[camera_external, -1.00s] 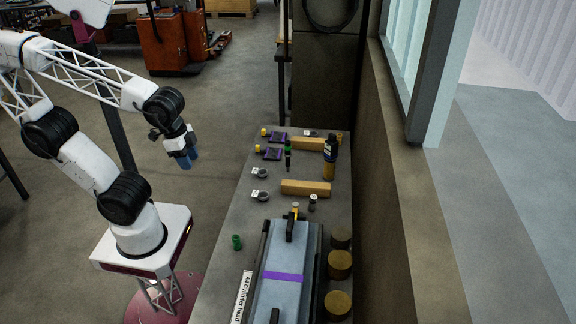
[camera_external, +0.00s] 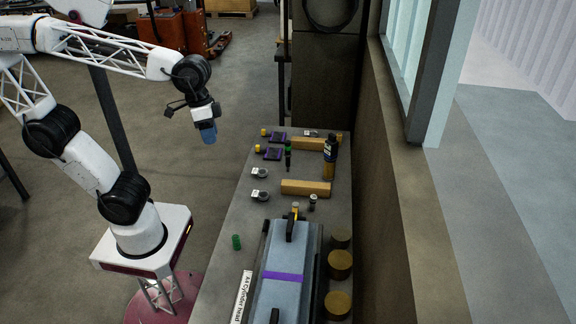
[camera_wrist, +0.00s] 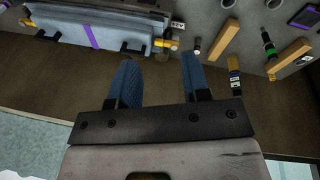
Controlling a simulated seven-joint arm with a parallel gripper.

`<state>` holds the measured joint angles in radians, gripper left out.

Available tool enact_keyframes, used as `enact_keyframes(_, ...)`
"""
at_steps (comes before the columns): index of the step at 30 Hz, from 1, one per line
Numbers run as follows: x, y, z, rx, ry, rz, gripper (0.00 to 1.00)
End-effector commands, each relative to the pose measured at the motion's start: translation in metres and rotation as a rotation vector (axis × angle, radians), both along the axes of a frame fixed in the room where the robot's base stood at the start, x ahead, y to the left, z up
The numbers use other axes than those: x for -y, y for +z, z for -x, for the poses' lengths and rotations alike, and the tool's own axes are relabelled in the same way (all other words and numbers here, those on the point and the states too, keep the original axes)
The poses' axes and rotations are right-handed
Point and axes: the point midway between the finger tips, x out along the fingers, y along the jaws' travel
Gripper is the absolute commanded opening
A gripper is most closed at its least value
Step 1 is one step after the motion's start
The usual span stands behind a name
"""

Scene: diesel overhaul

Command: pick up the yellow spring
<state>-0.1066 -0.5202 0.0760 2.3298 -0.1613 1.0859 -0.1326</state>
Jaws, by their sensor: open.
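Two small yellow pieces, one at the far left of the bench (camera_external: 264,132) and one just nearer (camera_external: 257,148), stand beside purple-and-black squares. Either may be the yellow spring; they are too small to tell. Another small yellow piece (camera_external: 295,206) is by the far end of the cylinder head, and a yellow piece also shows there in the wrist view (camera_wrist: 165,43). My gripper (camera_external: 208,134) is in the air left of the bench, apart from all these. In the wrist view its blue fingers (camera_wrist: 160,78) are spread and empty.
The grey-blue cylinder head (camera_external: 276,295) with a purple band fills the near bench. Two wooden blocks (camera_external: 305,188), a dark bottle with a yellow band (camera_external: 329,160), green pieces (camera_external: 236,242) and brown round pieces (camera_external: 340,264) stand around. A wall runs along the right.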

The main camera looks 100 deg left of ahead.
Motion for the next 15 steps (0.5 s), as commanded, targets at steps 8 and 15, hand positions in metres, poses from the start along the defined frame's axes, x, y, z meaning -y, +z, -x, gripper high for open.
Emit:
enact_keyframes(8,-0.032,0.021,-0.07,-0.056,0.254,0.153,0.43)
enact_keyframes(15,-0.069,0.034,-0.128,-0.101,0.465,0.287,0.43)
